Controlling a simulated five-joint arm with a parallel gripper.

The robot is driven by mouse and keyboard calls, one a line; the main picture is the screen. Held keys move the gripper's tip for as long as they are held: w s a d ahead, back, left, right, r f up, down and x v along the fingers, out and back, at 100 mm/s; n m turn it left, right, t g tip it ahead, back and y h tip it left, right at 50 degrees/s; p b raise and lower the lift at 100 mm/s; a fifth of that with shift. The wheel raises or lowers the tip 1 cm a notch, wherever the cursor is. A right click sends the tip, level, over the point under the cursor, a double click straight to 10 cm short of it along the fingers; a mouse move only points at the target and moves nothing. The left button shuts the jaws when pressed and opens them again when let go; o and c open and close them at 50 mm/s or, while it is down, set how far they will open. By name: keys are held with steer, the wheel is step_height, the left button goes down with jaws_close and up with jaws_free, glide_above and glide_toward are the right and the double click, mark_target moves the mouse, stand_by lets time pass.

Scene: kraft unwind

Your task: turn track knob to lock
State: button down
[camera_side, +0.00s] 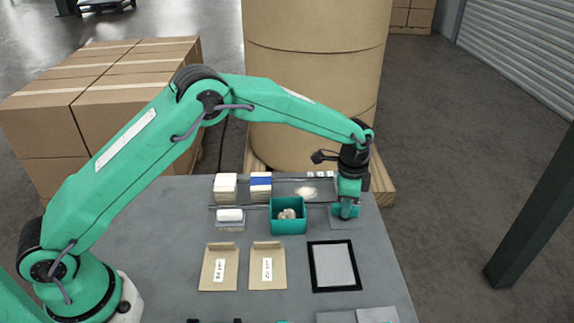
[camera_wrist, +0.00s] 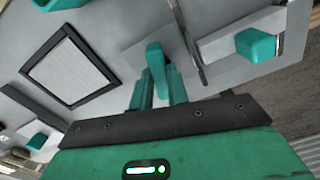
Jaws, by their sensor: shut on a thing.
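My gripper (camera_side: 345,212) is low over the right end of the track rails (camera_side: 318,203) in the side view. It points down at a small grey plate (camera_side: 342,224). In the wrist view its two teal fingers (camera_wrist: 160,88) are shut on a teal upright piece that looks like the track knob (camera_wrist: 154,57). Its turn angle cannot be read clearly, and the fingers hide its lower part. In the side view my gripper hides most of the knob. A second teal block (camera_wrist: 256,45) sits on a pale plate across the rail in the wrist view.
A teal bin (camera_side: 288,222) with pale pieces stands left of my gripper. A black-framed grey pad (camera_side: 312,266) lies in front, with two kraft envelopes (camera_side: 219,267) to its left. White and blue-topped stacks (camera_side: 260,186) stand behind. A large kraft roll (camera_side: 312,100) rises behind the table.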

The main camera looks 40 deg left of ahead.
steer(key=shift+n, duration=1.2)
steer(key=c, duration=1.4)
jaws_free()
steer(key=shift+o, duration=0.2)
step_height(320, 180, up, 7)
steer(key=shift+r, duration=0.45)
